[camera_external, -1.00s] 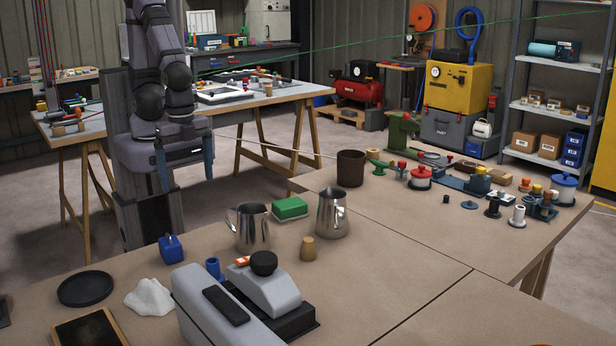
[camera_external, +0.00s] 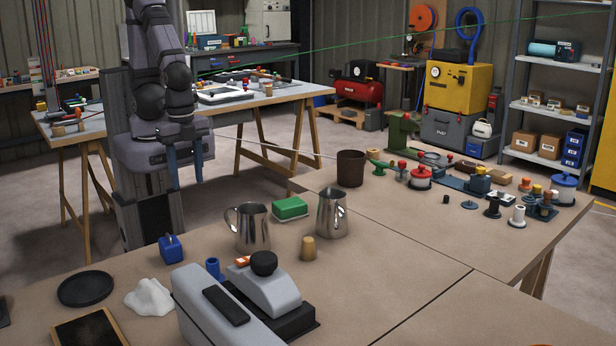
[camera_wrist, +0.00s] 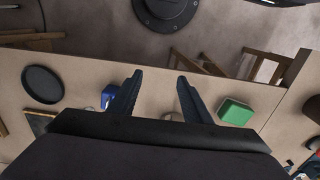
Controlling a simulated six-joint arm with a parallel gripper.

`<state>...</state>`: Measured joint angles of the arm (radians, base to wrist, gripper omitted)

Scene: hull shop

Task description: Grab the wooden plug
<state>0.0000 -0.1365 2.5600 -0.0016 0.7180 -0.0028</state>
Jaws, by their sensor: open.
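The wooden plug (camera_external: 308,248) is a small tan, cork-like piece standing upright on the brown bench, in front of the right steel pitcher. I cannot make it out in the wrist view. My gripper (camera_external: 185,168) is open and empty, raised above the far left edge of the bench, well to the left of and behind the plug. In the wrist view my gripper (camera_wrist: 155,78) shows two dark fingers spread apart with nothing between them.
Two steel pitchers (camera_external: 252,228) (camera_external: 333,212) and a green block (camera_external: 290,208) stand close behind the plug. A grey machine with a black knob (camera_external: 264,263) is just left of it. A blue block (camera_external: 171,249) sits further left. Bench right of the plug is clear.

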